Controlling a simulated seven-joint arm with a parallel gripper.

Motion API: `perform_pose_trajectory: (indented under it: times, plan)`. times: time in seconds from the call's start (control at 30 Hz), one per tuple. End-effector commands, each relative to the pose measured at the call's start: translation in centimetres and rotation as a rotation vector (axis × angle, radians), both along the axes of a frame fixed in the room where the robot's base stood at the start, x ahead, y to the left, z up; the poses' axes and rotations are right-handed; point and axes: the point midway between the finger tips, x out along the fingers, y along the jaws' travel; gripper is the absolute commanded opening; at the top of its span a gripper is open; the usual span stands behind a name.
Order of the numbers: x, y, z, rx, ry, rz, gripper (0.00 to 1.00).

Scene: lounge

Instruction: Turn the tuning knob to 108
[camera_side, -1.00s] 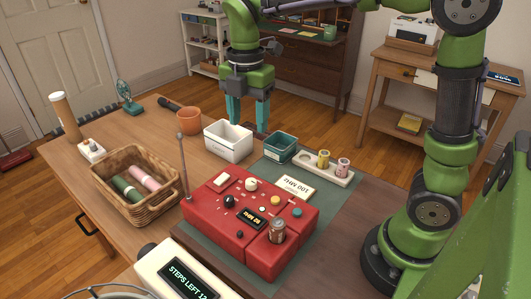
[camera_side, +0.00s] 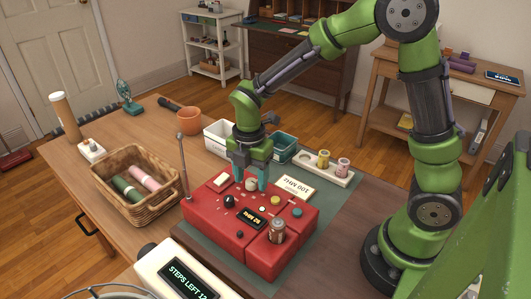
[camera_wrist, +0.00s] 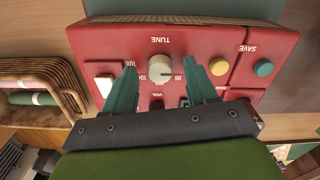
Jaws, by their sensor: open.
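The red radio (camera_side: 215,208) stands on a green mat on the table. Its cream tuning knob (camera_wrist: 159,68) sits under the upside-down word TUNE in the wrist view, with a dial of numbers around it. A dark mark on the knob points right, toward about 96. The knob also shows in the side view (camera_side: 252,184). My gripper (camera_wrist: 161,68) is open, with a teal finger on each side of the knob and gaps between. In the side view my gripper (camera_side: 250,178) is low over the radio's back part. The radio's display (camera_side: 251,218) is lit but hard to read.
A white bin (camera_side: 216,138) and a green bin (camera_side: 285,146) stand behind the radio. A STEPS LEFT counter (camera_side: 182,277) stands in front.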

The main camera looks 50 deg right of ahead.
Motion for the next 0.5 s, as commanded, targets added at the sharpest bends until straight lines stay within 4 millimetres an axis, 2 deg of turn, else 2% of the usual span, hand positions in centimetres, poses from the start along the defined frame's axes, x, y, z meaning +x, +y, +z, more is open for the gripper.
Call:
perform_pose_trajectory:
  times: [0.33, 0.5]
  plan:
    - [0.00, 0.00, -0.45, 0.000, -0.001, 0.000, 0.57]
    - [0.00, 0.00, -0.43, 0.000, 0.000, 0.000, 0.32]
